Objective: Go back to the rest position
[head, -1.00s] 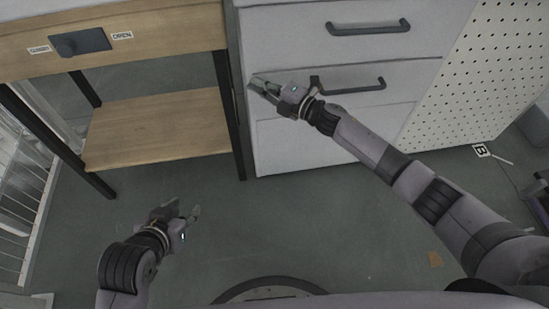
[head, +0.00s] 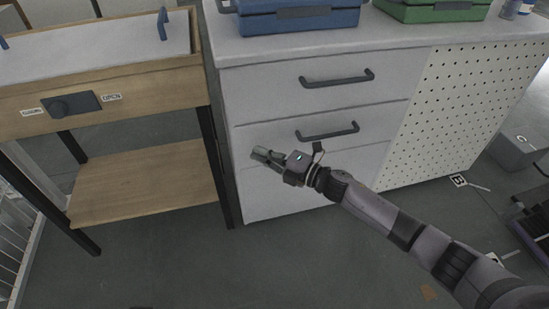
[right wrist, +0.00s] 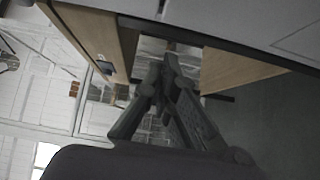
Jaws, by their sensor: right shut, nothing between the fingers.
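My right gripper (head: 262,155) is shut and empty. In the head view it is in front of the white drawer cabinet (head: 290,195), below and left of the lower drawer handle (head: 328,132). I cannot tell whether it touches the cabinet front. In the right wrist view its fingers (right wrist: 160,75) are together with nothing between them. My left gripper is out of the head view.
A wooden table (head: 140,88) with a lower shelf (head: 145,182) and a dark knob (head: 72,104) stands left of the cabinet. A blue case (head: 298,18) and a green case (head: 432,10) sit on the cabinet top. The floor in front (head: 180,270) is clear.

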